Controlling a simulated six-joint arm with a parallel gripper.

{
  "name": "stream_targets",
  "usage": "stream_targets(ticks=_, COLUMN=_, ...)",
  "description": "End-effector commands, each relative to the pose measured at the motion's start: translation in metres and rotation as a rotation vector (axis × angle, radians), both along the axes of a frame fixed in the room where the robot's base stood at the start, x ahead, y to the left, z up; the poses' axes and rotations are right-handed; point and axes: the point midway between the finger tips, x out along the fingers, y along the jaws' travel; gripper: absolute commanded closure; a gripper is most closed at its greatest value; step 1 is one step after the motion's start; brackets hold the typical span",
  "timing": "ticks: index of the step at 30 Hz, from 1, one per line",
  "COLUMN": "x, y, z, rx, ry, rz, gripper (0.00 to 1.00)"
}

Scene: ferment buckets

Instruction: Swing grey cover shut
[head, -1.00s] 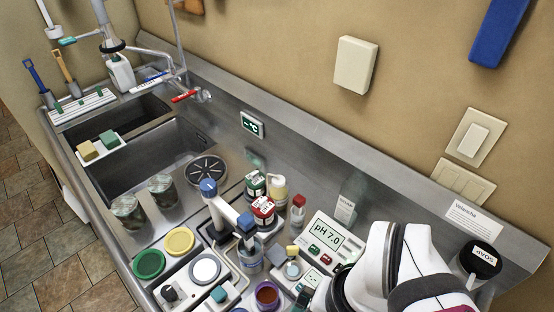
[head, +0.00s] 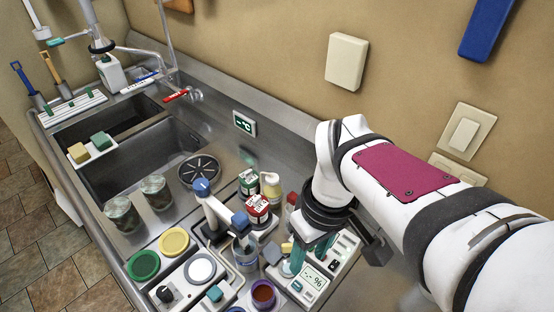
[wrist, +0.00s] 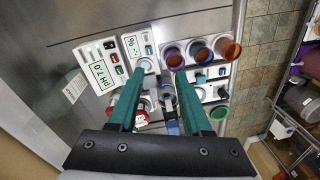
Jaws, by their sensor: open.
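A small grey cover (head: 272,252) appears to stand raised beside the round pale well (head: 288,268) of a white meter whose display (head: 314,279) shows a % sign. The display (wrist: 132,46) and the well (wrist: 145,65) also show in the wrist view. I cannot clearly make out the cover there. My gripper (head: 309,256) hangs just right of the cover and well, teal fingers pointing down. In the wrist view my gripper (wrist: 159,76) is open with nothing held. I cannot tell whether a finger touches the meter.
A blue-topped electrode arm (head: 222,210) with a jar (head: 245,252) stands close left. Red-and-white (head: 257,211) and green-and-white (head: 249,183) bottles stand behind it. A purple-rimmed cup (head: 263,294) is in front. The pH meter (wrist: 100,70) is beside the % meter. The sink (head: 140,165) is left.

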Motion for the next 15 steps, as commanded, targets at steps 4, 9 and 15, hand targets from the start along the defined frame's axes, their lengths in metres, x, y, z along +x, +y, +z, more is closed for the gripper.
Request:
stream_targets(ticks=4, x=0.077, y=0.013, z=-0.013, rx=-0.040, ry=-0.041, rz=0.689, gripper=0.56)
stream_targets(ticks=9, x=0.113, y=0.021, z=-0.026, rx=-0.060, ry=-0.056, rz=1.056, gripper=0.56)
stream_targets(ticks=15, x=0.113, y=0.021, z=-0.066, rx=-0.058, ry=-0.053, rz=1.078, gripper=0.56)
